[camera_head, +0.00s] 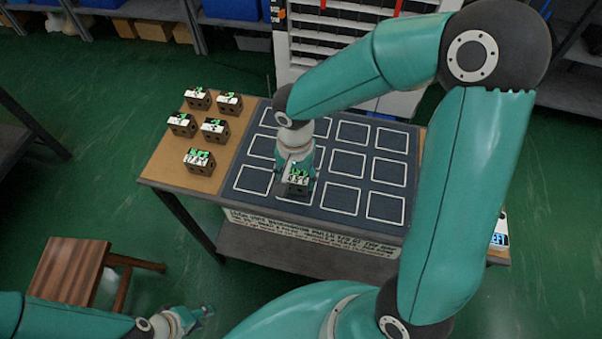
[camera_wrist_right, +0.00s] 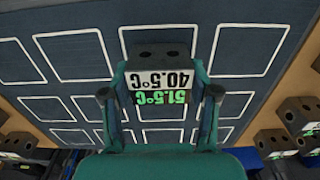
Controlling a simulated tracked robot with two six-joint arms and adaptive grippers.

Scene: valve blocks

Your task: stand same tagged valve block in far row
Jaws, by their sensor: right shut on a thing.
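My right gripper (camera_head: 296,168) is shut on a dark brown valve block (camera_head: 297,187) above the near side of the dark grid mat (camera_head: 312,205). In the right wrist view the held block (camera_wrist_right: 160,57) sits between the two fingers and its label reads 51.5°C and 40.5°C. Whether it touches the mat I cannot tell. The mat has rows of white-outlined squares; those I can see are empty, and my right arm hides part of the far row. My left gripper (camera_head: 198,314) is low at the bottom left, away from the table.
Several labelled valve blocks stand on the wooden strip left of the mat, among them a front one (camera_head: 199,161) and a back one (camera_head: 229,103). A wooden stool (camera_head: 68,270) stands on the green floor at left. A drawer cabinet (camera_head: 330,40) is behind the table.

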